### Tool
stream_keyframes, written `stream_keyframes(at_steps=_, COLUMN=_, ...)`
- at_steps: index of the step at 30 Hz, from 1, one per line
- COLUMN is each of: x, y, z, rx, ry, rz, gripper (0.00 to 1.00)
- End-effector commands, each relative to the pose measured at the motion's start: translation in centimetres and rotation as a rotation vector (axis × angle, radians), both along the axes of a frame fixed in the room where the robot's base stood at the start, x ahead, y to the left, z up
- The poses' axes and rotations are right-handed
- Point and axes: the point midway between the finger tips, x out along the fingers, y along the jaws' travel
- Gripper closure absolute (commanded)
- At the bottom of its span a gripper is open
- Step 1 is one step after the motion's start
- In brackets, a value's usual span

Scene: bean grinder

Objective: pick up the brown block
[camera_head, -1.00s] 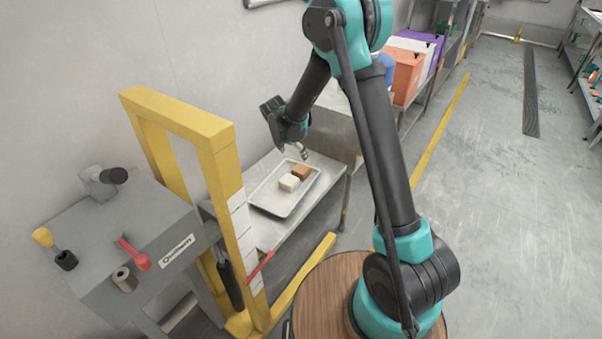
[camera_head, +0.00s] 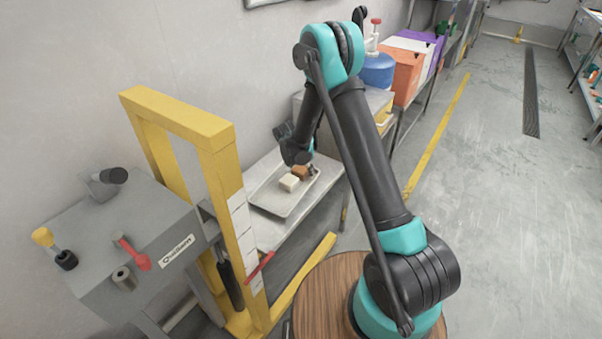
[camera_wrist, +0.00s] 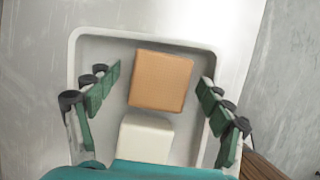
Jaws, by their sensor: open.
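The brown block (camera_wrist: 160,80) lies in a shallow light tray (camera_wrist: 84,44) in the wrist view, between and a little beyond my open fingers. A cream-white block (camera_wrist: 146,138) lies right beside it, nearer to my palm. My gripper (camera_wrist: 160,85) is open, with one green-padded finger on each side of the brown block and clear gaps to it. In the head view the brown block (camera_head: 300,171) is partly hidden by my gripper (camera_head: 309,172), which is low over the tray (camera_head: 283,209). The white block (camera_head: 289,183) shows to the left of it.
The tray rests on a metal table (camera_head: 262,237). A yellow frame (camera_head: 222,180) and a grey machine (camera_head: 135,240) stand to the left. A blue container (camera_head: 377,71) and coloured bins (camera_head: 407,73) stand behind. The floor at right is clear.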

Motion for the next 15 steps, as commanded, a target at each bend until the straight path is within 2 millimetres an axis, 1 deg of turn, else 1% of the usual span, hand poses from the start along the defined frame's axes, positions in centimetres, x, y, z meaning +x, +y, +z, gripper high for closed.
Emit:
stream_keyframes(at_steps=3, x=0.17, y=-0.10, z=-0.45, rx=0.000, ry=0.000, rz=0.000, gripper=0.20)
stream_keyframes(at_steps=9, x=0.16, y=-0.10, z=-0.44, rx=0.000, ry=0.000, rz=0.000, gripper=0.20)
stream_keyframes(at_steps=15, x=0.16, y=-0.09, z=-0.42, rx=0.000, ry=0.000, rz=0.000, gripper=0.45)
